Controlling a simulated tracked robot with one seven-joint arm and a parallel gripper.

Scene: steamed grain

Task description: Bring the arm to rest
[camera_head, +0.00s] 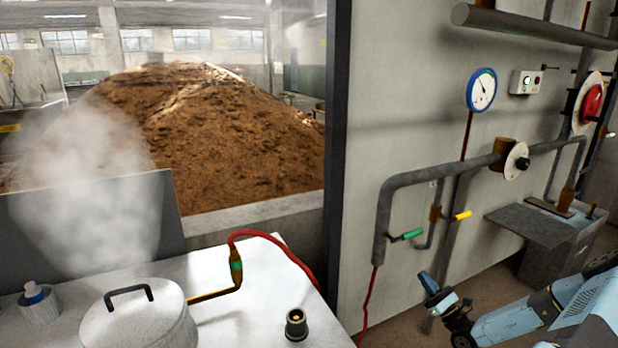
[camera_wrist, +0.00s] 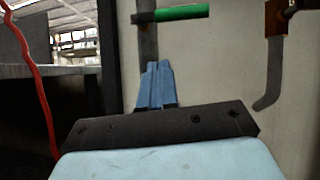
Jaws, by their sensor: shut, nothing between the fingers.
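My gripper (camera_head: 429,283) is at the lower right in the head view, in front of the grey wall and below the pipes. My light-blue arm reaches to it from the right edge. In the wrist view the two blue fingers of my gripper (camera_wrist: 157,80) are together, with nothing between them. They point toward the wall, below a green-handled valve (camera_wrist: 172,14). My gripper appears clear of the wall and the pipes, though the exact gap is hard to judge.
A green valve handle (camera_head: 406,236), a yellow handle (camera_head: 461,216) and a gauge (camera_head: 481,89) are on the wall side. A red hose (camera_head: 367,306) hangs left of my gripper. The white table (camera_head: 262,300) bears a lidded pot (camera_head: 140,325). A grey box (camera_head: 545,235) stands at right.

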